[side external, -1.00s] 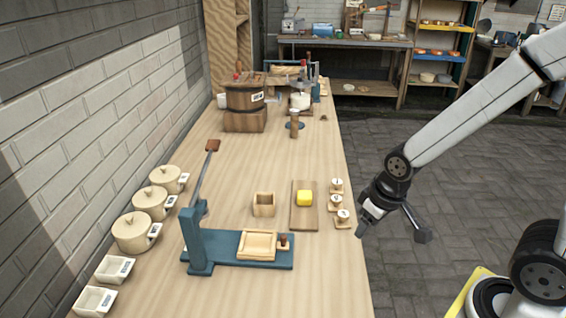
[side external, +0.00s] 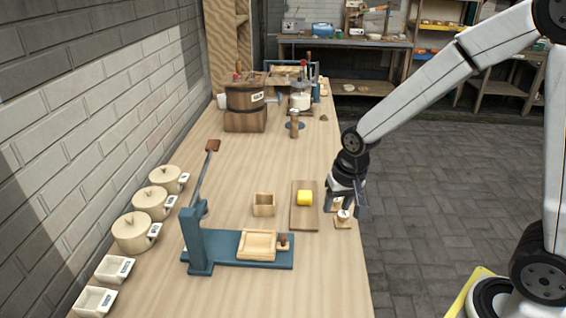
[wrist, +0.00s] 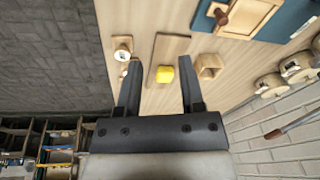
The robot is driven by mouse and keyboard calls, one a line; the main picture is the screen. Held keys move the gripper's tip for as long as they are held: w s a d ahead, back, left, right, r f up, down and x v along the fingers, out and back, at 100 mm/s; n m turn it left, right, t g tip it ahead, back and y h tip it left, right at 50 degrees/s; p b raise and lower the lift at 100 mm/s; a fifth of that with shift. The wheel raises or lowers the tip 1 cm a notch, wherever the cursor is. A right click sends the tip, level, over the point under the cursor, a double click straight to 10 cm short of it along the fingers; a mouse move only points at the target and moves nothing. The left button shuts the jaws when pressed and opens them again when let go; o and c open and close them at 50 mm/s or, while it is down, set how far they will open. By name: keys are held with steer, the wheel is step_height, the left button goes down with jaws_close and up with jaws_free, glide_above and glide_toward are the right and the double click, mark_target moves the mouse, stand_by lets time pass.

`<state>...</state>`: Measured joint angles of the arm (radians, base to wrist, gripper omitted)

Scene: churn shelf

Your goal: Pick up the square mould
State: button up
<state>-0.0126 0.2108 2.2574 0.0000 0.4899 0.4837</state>
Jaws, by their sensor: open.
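A small square open wooden box (side external: 264,205), which looks like the square mould, sits upright on the table left of a wooden board (side external: 298,221). In the wrist view the box (wrist: 208,66) shows just outside the right finger, past the yellow block. My gripper (side external: 347,212) is open and empty, pointing down over the table's right edge, above the small stamps and right of the board. In the wrist view its fingers (wrist: 160,65) spread apart, with the board between them in the picture. A shallow square wooden frame (side external: 257,245) lies on the blue press base.
A yellow block (side external: 304,198) rests on the board. Small round-topped stamps (side external: 343,216) stand by the right edge, partly hidden by my gripper. The blue lever press (side external: 200,240) stands in front of the box. Lidded pots (side external: 133,232) line the wall. Table behind the box is clear.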

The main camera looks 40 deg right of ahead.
steer(key=w+a+f+m+g, duration=0.1)
steer(key=w+f+m, duration=0.1)
steer(key=w+m, duration=0.9)
steer(key=m+g, duration=0.1)
steer(key=m, duration=0.7)
glide_above(264, 208)
step_height(264, 208, down, 4)
steer(key=shift+w+d+f+m, duration=0.1)
steer(key=shift+w+f+m, duration=0.2)
steer(key=shift+m, duration=0.6)
steer(key=shift+f, duration=0.2)
steer(key=shift+f, duration=1.2)
steer(key=shift+s+f, duration=0.1)
steer(key=shift+f, duration=2.45)
